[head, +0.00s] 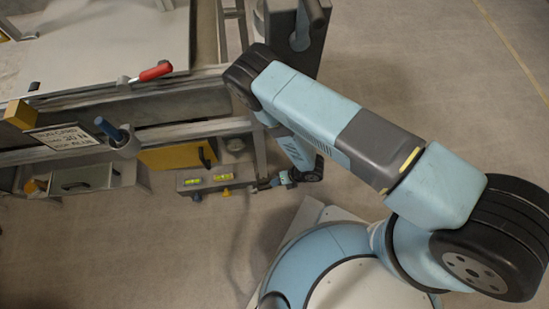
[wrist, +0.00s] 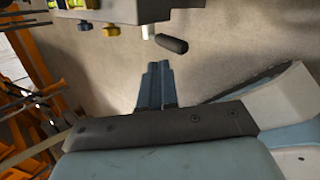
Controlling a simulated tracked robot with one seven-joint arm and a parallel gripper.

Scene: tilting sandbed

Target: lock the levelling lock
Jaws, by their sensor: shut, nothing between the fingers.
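A grey box with two yellow-green level vials (head: 207,181) stands low at the front of the sandbed; in the wrist view the grey box (wrist: 152,10) is at the top. A black cylindrical handle (wrist: 172,44) sticks out near its right end, beside a short pale stub (wrist: 148,32). This may be the levelling lock; no label reads clearly on it. My gripper (head: 264,185) is just right of the box in the head view. In the wrist view my gripper (wrist: 157,66) is shut and empty, its tips below the handle and apart from it in the picture.
A yellow knob (wrist: 110,31) and a blue knob (wrist: 84,27) hang under the box. A red-handled lever (head: 152,73) and a blue-topped post (head: 112,130) are on the sandbed frame. Orange structure fills the wrist view's left. Floor at right is clear.

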